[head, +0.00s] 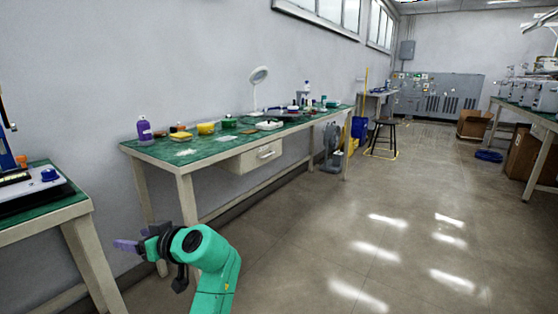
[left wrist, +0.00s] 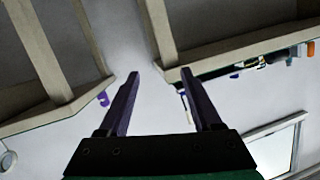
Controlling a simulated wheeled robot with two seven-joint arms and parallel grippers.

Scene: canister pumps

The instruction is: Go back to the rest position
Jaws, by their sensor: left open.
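My left gripper (head: 126,245) is at the lower left of the head view, at the end of my green arm. It points left, toward the gap between two green-topped tables. In the left wrist view, its two dark fingers (left wrist: 158,95) stand apart with nothing between them. The wrist picture shows table undersides and legs on both sides of the fingers, with bare wall between. The fingers look clear of the tables. My right gripper is in neither view.
A long workbench (head: 220,145) holds a purple bottle (head: 144,129), a yellow container (head: 206,128) and a magnifier lamp (head: 259,77). Another table (head: 45,222) stands at the left edge. A stool (head: 384,135) and cardboard box (head: 475,124) stand farther back. The floor at right is clear.

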